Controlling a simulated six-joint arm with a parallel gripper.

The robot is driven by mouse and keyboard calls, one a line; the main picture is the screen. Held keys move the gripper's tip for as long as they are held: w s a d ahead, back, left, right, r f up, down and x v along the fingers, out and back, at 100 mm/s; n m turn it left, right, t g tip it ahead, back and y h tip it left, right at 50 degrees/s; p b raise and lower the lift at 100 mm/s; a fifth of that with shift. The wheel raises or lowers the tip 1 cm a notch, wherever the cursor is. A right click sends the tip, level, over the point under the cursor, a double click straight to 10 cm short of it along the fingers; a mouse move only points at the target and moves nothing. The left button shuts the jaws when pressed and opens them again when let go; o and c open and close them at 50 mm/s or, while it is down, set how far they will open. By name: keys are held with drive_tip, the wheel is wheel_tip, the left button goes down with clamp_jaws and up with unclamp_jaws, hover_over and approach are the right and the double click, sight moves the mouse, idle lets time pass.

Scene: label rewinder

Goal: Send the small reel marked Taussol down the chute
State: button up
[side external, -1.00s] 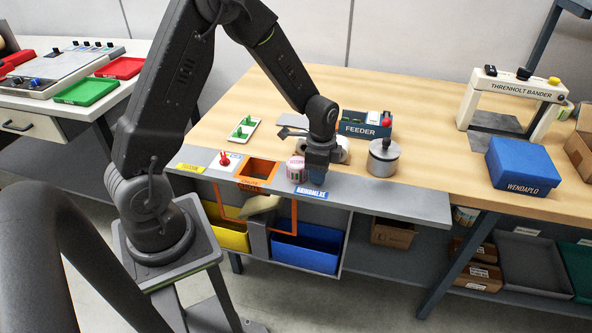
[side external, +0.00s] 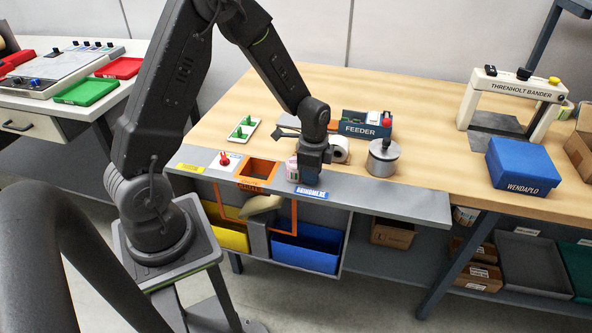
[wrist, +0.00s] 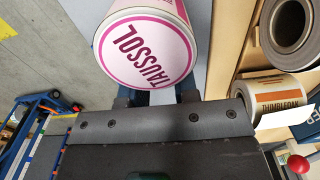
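The small reel marked Taussol (wrist: 148,45) fills the top of the wrist view, its white face with magenta lettering toward the camera. In the side view the pink and white reel (side external: 291,169) is at the grey ledge, partly hidden by my gripper (side external: 312,176). My gripper (wrist: 157,97) shows two dark fingers spaced apart below the reel. Their tips are hidden behind it, so I cannot tell whether they grip it. The orange-framed chute opening (side external: 258,170) is in the ledge just left of the reel.
A reel labelled Thimbleoak (wrist: 275,100) lies to the right in the wrist view. A red-knobbed control (side external: 224,161) is left of the chute.

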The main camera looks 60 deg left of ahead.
sight(281, 173)
drive_tip(key=shift+s+a, duration=3)
drive_tip(key=shift+a, duration=0.2)
drive_tip(key=shift+w+d, duration=0.1)
drive_tip(key=shift+w, duration=0.05)
drive_tip(key=shift+w+d, duration=0.6)
drive_tip(key=shift+d, duration=0.05)
drive_tip(key=shift+r, duration=3.5)
